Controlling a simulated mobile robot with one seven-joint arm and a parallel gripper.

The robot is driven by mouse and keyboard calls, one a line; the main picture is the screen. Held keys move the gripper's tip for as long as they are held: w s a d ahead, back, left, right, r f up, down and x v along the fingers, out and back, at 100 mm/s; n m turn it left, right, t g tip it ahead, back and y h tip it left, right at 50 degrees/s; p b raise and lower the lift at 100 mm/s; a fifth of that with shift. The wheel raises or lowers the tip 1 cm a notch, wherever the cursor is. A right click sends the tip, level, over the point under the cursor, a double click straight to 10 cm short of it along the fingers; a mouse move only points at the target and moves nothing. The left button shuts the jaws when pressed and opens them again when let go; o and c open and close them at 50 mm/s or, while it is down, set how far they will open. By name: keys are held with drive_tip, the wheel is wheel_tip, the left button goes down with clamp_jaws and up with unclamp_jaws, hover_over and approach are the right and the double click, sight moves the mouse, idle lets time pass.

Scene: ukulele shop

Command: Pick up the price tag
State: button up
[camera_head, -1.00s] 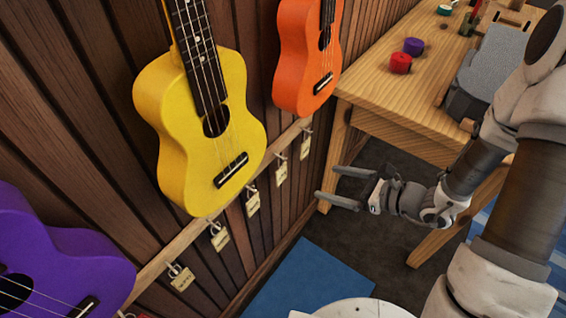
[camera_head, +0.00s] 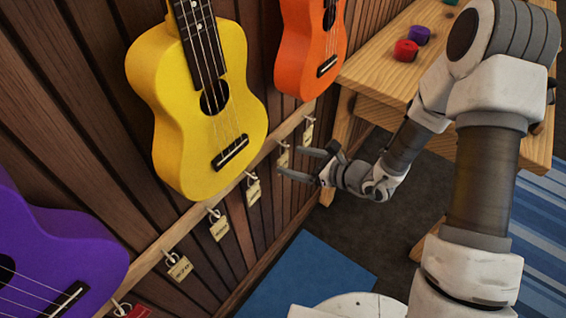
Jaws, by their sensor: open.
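Several tan price tags hang from small hooks along a wooden rail on the wall. One tag (camera_head: 179,267) hangs at the lower left, another (camera_head: 219,228) below the yellow ukulele, and a third (camera_head: 253,191) farther along. A tag (camera_head: 283,156) hangs by my fingertips, and the farthest tag (camera_head: 308,132) is below the orange ukulele. My gripper (camera_head: 291,161) is open, with its fingers pointing left towards the wall. Its tips overlap the area near the tag there; I cannot tell whether they touch it. Nothing is seen held.
A yellow ukulele (camera_head: 197,118), an orange ukulele (camera_head: 309,48) and a purple ukulele (camera_head: 58,248) hang on the wall above the rail. A wooden table (camera_head: 378,72) with red and purple items stands behind my arm. A blue mat (camera_head: 310,277) lies on the floor.

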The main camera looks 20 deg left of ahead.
sight(284, 158)
drive_tip(key=x, duration=0.2)
drive_tip(key=b+x, duration=0.1)
drive_tip(key=x, duration=0.1)
drive_tip(key=shift+s+f, duration=0.25)
drive_tip(key=shift+f, duration=0.05)
drive_tip(key=shift+w+a, duration=0.2)
drive_tip(key=shift+a, duration=0.05)
drive_tip(key=c, duration=1.4)
drive_tip(key=shift+r, duration=0.45)
drive_tip(key=shift+r+p, duration=0.35)
drive_tip(key=shift+r, duration=0.15)
drive_tip(key=s+d+p, duration=0.1)
drive_tip(key=s+d, duration=0.2)
drive_tip(key=d, duration=0.5)
drive_tip(key=s+d+p, duration=0.1)
drive_tip(key=s+d, duration=0.3)
drive_tip(key=d, duration=0.4)
drive_tip(key=shift+d+f, duration=0.2)
drive_tip(key=shift+d, duration=0.15)
